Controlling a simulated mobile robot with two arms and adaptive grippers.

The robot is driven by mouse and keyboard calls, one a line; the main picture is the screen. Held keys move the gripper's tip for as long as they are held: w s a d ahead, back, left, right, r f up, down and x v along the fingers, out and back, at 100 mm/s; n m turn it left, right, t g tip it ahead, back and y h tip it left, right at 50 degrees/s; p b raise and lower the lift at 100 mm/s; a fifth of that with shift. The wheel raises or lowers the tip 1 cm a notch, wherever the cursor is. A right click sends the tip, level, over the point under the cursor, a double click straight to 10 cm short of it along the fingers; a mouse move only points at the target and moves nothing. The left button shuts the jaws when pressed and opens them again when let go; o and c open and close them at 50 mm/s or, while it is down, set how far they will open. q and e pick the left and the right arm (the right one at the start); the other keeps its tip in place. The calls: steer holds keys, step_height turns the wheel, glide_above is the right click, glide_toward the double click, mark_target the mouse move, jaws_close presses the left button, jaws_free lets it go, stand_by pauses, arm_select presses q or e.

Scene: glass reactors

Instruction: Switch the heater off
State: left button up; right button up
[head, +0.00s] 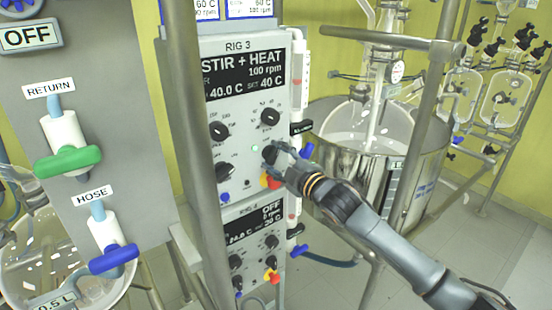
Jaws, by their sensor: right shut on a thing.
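The RIG 3 control panel (238,187) stands upright in the middle. Its display (245,74) reads "STIR + HEAT", 100 rpm, 40.0 C and SET 40 C. My right gripper (274,156) reaches in from the lower right and is shut on the lower right knob (267,154), which it partly hides. Other black knobs sit at upper left (219,131), upper right (270,118) and lower left (224,171). A small green light (254,148) glows beside the gripped knob. My left gripper is not in view.
A red and yellow stop button (269,182) sits just below my right gripper. A second panel below (256,246) reads "OFF". A grey post (190,150) stands left of the panel. A steel vessel (365,165) stands at right. RETURN (66,158) and HOSE (110,255) valve handles are at left.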

steer(key=n+p, duration=0.1)
steer(key=n, duration=0.4)
steer(key=shift+f+n, duration=0.15)
steer(key=shift+n, duration=0.25)
stand_by(0.3)
steer(key=o, duration=1.2)
steer(key=shift+c, duration=0.2)
steer(key=v, duration=1.2)
